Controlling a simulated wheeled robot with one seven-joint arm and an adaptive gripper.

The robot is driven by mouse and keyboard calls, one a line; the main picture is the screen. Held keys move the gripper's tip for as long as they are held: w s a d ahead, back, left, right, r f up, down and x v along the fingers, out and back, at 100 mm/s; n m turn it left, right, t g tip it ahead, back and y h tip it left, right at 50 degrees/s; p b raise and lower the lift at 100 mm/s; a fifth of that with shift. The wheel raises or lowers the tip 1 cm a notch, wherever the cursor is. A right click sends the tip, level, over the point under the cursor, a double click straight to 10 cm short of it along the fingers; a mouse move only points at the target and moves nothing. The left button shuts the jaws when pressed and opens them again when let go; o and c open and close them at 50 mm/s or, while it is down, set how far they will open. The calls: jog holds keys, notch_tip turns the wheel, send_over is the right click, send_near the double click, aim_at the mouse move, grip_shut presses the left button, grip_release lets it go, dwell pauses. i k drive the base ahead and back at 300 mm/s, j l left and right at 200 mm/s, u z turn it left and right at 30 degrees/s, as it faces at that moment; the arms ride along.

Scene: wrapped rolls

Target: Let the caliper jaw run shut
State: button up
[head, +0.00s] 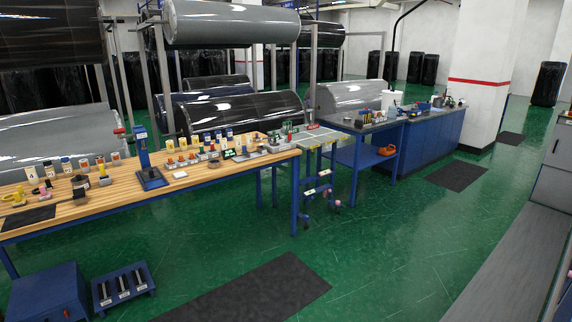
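No caliper can be made out for certain; things on the bench are too small to tell. A blue upright stand (146,162) with a tall column and flat base stands near the front edge of the wooden workbench (215,174). Whether it bears a caliper jaw, I cannot tell. A small pale block (180,174) lies to the right of its base. My gripper is not in view.
Several small fixtures, knobs and labelled cards line the bench's back. A black mat (28,218) lies at its left end. A blue box (48,294) and a blue rack (123,287) stand low in front. Wrapped rolls (248,110) fill the back. Green floor is open at right.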

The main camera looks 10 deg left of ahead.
aim_at(245, 152)
jog(key=i+j+u, duration=0.4)
jog(key=i, duration=0.6)
jog(key=i+u, duration=0.4)
jog(key=i, duration=1.35)
jog(key=i+j+z, duration=0.1)
jog(key=i, duration=0.55)
jog(key=i+j, duration=0.1)
jog(key=i, duration=0.6)
jog(key=i+z, duration=0.35)
jog(key=i+j+z, duration=0.3)
jog(key=i, duration=0.15)
jog(key=i+j+z, duration=0.2)
jog(key=i+z, duration=0.15)
